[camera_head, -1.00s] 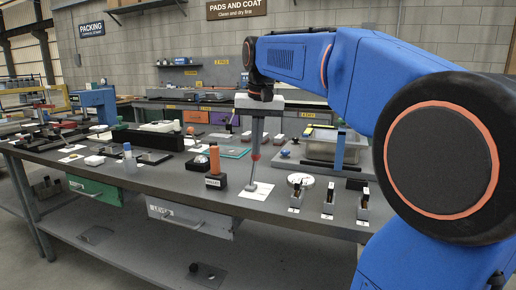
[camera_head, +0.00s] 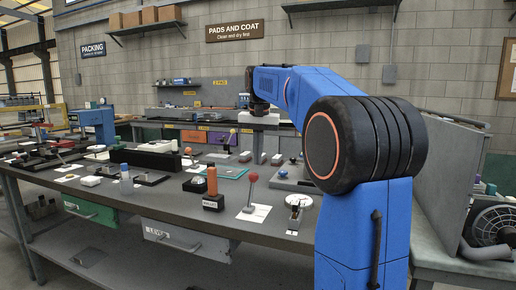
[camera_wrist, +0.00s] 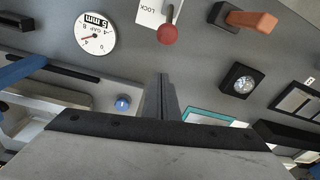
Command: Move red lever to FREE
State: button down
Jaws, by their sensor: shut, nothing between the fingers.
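The red lever (camera_head: 252,178) is a ball-topped rod on a white sheet (camera_head: 262,212) near the front of the bench. It stands nearly upright, leaning slightly right in the head view. The wrist view shows its red ball (camera_wrist: 168,33) at the top, beside the printed word LOCK; no FREE mark is readable. My gripper (camera_wrist: 161,77) is shut and empty, its fingers apart from the ball in the picture.
An orange-handled black block (camera_head: 212,190) stands just left of the lever. A dial gauge (camera_wrist: 95,34) and a blue knob (camera_wrist: 122,103) are on its other side. Green (camera_head: 90,207) and grey (camera_head: 185,240) drawers hang below the bench.

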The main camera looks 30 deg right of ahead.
aim_at(250, 176)
jog(key=s+a+f, duration=0.2)
jog(key=f, duration=0.1)
jog(key=shift+s+a+f, duration=0.2)
jog(key=shift+s, duration=0.05)
jog(key=shift+a, duration=0.1)
dwell(0.5)
jog(key=shift+s+a+r+t+h, duration=0.55)
jog(key=shift+s+a+t+h, duration=0.15)
jog(key=shift+a+h, duration=0.15)
jog(key=s+a+t+h, duration=0.1)
jog(key=s+a+r+t+h, duration=0.1)
jog(key=a, duration=0.1)
jog(key=shift+s+a+h, duration=0.1)
jog(key=shift+s+h, duration=0.15)
jog(key=shift+s+a+f+t+h, duration=0.25)
jog(key=shift+s+a+t+h, duration=0.3)
jog(key=shift+s+a+h, duration=0.35)
jog(key=shift+s+a+f+t+h, duration=0.2)
jog(key=shift+s+a+t+h, duration=0.4)
jog(key=shift+a, duration=0.5)
jog(key=shift+s+f, duration=0.15)
